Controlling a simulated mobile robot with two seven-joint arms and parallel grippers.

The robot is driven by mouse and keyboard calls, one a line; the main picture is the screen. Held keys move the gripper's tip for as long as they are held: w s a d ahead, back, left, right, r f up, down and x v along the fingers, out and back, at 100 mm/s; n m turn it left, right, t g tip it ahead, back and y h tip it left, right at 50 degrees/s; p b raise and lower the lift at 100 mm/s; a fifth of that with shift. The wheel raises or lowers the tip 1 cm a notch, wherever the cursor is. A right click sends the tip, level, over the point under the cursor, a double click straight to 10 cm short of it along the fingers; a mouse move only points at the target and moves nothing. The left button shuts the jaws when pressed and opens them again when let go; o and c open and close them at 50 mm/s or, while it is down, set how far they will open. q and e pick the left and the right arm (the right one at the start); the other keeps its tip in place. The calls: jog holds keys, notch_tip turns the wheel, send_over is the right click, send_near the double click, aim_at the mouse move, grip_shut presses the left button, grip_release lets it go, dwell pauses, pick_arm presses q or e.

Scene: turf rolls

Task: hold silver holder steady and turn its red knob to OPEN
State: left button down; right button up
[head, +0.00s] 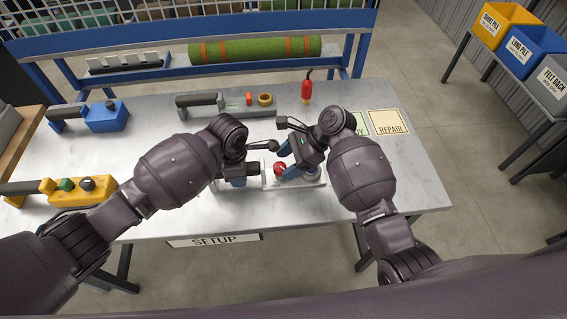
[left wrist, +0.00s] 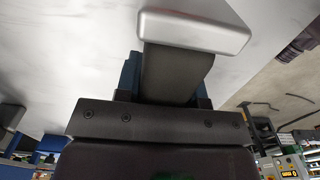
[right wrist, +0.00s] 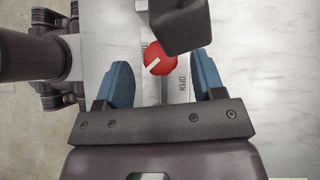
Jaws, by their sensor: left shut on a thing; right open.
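The silver holder (head: 313,183) lies near the front edge of the table. Its red knob (head: 280,168) also shows in the right wrist view (right wrist: 160,59), with a white mark slanting toward the lower left. The word OPEN is printed below and right of the knob. My left gripper (head: 240,180) is shut on the holder's dark handle, which shows between its blue fingers in the left wrist view (left wrist: 178,75). My right gripper (right wrist: 162,82) is open, its blue fingers on either side of the space just short of the knob. A dark block partly covers the knob's upper side.
A yellow holder (head: 78,190), a blue holder (head: 105,116) and a grey holder (head: 200,103) lie elsewhere on the table. A red bottle-like thing (head: 307,90) stands at the back. The REPAIR card (head: 390,122) lies to the right. The table's right front is clear.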

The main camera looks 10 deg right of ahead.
jog(key=shift+x, duration=0.8)
jog(key=shift+c, duration=0.2)
jog(key=c, duration=0.9)
jog(key=shift+n+g, duration=0.3)
jog(key=n+g, duration=0.2)
jog(key=shift+w+n+h, duration=0.15)
jog(key=shift+n+h, duration=0.25)
jog(key=shift+w+a+n+g+h, duration=0.1)
jog(key=shift+n+g+h, duration=0.45)
jog(key=shift+n, duration=0.45)
jog(key=shift+a+n+g+h, duration=0.1)
jog(key=shift+n+g+h, duration=0.25)
jog(key=shift+n+g, duration=0.55)
